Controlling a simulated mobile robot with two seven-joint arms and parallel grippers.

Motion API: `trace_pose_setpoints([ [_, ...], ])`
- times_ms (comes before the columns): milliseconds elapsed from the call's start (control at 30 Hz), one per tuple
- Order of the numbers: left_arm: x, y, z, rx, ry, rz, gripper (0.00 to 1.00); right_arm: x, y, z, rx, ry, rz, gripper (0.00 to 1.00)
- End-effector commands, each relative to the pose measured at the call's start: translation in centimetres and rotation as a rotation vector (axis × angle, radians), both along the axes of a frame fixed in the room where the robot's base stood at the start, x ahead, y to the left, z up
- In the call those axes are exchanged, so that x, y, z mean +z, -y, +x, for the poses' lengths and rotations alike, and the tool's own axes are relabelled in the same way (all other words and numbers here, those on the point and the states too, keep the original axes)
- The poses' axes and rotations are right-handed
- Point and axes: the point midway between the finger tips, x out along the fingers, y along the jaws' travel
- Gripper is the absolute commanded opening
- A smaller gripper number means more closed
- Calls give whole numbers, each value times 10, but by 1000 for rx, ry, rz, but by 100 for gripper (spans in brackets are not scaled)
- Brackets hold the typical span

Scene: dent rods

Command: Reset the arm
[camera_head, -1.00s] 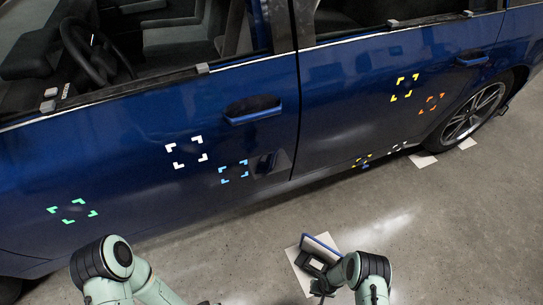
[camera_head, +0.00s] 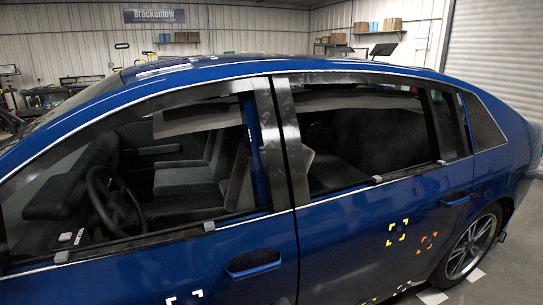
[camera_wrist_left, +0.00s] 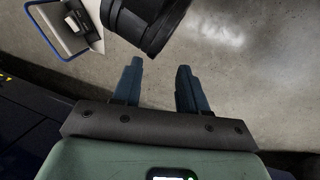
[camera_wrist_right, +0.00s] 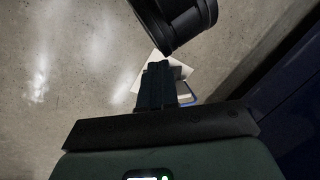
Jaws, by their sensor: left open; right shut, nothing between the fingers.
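My left gripper (camera_wrist_left: 157,85) shows in the left wrist view with its two blue-grey fingers apart and nothing between them, over the grey floor. My right gripper (camera_wrist_right: 157,82) shows in the right wrist view with its fingers together and empty. A black round part, which looks like one of my arm links, is close beyond the fingers in both wrist views. Neither gripper is in the head view now. The blue car (camera_head: 330,240) fills the middle of the head view, its side windows and door handles in sight.
A blue-framed item on a white sheet (camera_wrist_left: 95,38) lies on the floor at the upper left of the left wrist view. Part of the sheet (camera_wrist_right: 175,72) shows behind the right fingers. Shelves with boxes (camera_head: 377,27) stand along the far wall.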

Motion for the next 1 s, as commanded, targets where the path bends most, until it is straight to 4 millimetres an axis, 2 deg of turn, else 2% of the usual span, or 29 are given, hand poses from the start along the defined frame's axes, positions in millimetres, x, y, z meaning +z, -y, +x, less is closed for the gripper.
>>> trace_pose_setpoints([
  [33,27,4,-6,-9,-14,-11,43,26,-4,-6,9,-14,11,0],
  [200,83,19,-28,-43,-86,-49,43,83,-19,-28,42,-87,51,0],
  [300,114,26,-37,-63,-126,-71,43,113,-27,-37,62,-127,72,0],
  [433,143,34,-43,-82,-163,-92,43,143,-34,-43,83,-165,93,0],
  [600,161,38,-46,-95,-188,-105,43,160,-38,-46,95,-189,106,0],
  [1000,161,38,-47,-96,-190,-106,43,161,-38,-47,97,-192,107,0],
])
